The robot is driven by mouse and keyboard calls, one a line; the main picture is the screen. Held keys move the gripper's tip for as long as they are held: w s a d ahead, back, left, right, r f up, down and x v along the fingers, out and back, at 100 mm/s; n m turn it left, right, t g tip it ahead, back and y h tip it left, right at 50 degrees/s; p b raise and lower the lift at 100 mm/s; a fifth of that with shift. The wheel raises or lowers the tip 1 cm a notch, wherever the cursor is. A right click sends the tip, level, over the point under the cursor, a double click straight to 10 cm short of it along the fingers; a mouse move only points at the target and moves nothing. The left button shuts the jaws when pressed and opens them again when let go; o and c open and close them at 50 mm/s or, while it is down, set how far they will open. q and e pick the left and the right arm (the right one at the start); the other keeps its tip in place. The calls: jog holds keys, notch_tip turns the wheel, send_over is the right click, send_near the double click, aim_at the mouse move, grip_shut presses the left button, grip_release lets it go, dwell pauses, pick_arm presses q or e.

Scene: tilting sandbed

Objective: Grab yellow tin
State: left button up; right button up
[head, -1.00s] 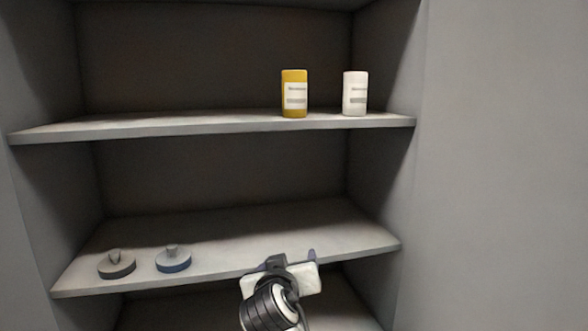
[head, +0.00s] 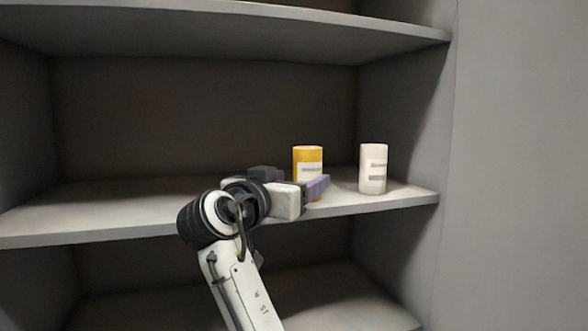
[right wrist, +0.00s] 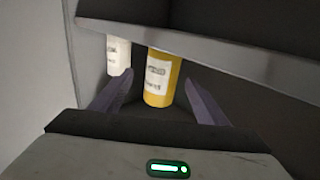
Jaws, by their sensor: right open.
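The yellow tin (head: 308,156) with a pale label stands upright on the shelf, and its lower part is partly hidden by my right gripper in the head view. In the right wrist view the yellow tin (right wrist: 160,80) shows between the two finger directions, ahead of the fingers. My right gripper (head: 303,184) is open and empty, just in front of the tin at shelf height. I cannot tell whether a finger touches the tin. My left gripper is not in view.
A white tin (head: 373,168) stands to the right of the yellow tin, with a small gap between. The shelf board (head: 110,212) is bare to the left. Another board (head: 200,20) lies above, and the side wall (head: 405,120) closes the right.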

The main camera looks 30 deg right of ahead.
aim_at(314, 170)
jog(key=p+x, duration=0.1)
jog(key=x, duration=0.2)
jog(key=p+x, duration=0.1)
jog(key=x, duration=0.2)
jog(key=p+x, duration=0.1)
jog(key=x, duration=0.2)
jog(key=shift+w+d+r, duration=0.15)
jog(key=shift+w+r, duration=0.1)
jog(key=shift+w, duration=0.1)
jog(key=shift+w+d+f, duration=0.1)
jog(key=shift+w+d, duration=0.05)
jog(key=shift+d, duration=0.05)
jog(key=c, duration=1.4)
